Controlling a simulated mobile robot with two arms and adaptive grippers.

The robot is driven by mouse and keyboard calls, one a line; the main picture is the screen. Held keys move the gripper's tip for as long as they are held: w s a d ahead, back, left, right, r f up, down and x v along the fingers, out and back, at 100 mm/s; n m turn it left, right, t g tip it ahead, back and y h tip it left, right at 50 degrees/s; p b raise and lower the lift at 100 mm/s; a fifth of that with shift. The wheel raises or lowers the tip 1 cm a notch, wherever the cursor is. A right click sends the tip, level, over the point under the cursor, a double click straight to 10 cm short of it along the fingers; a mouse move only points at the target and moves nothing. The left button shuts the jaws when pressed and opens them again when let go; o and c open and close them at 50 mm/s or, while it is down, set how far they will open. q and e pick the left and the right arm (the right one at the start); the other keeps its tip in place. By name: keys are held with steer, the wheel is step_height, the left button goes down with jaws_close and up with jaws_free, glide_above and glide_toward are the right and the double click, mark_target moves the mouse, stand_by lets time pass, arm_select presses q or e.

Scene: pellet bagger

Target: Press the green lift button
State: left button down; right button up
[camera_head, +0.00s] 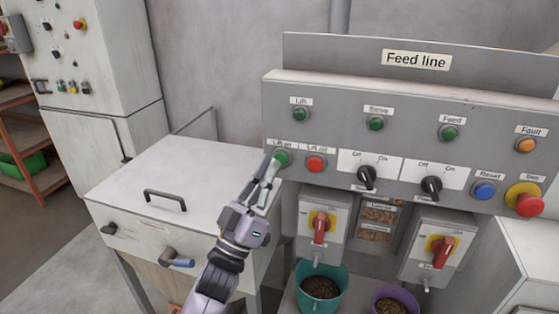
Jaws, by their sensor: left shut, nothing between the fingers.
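The green lift button (282,158), labelled "Lift on", is at the left end of the lower row on the grey "Feed line" panel (350,98). A red "Lift off" button (316,164) is just right of it. A small green "Lift" lamp (300,114) is above. My left gripper (271,168) is shut and empty, its fingertips at the left edge of the green button in the picture. I cannot tell whether they touch it. The fingers cover part of the panel below the button. My right gripper is not in view.
Black rotary switches (367,177), a blue reset button (484,191) and a red stop button (528,201) are farther right. Red-handled switches (320,229) stick out below the panel. A white cabinet (160,190) is left of my arm; teal (334,271) and purple buckets stand below.

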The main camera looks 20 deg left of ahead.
arm_select(q)
steer(key=shift+w, duration=0.1)
stand_by(0.5)
steer(key=shift+w, duration=0.4)
steer(key=shift+w, duration=0.3)
stand_by(0.4)
steer(key=shift+s, duration=0.8)
steer(key=shift+p, duration=0.3)
steer(key=s+p, duration=0.1)
steer(key=s, duration=0.5)
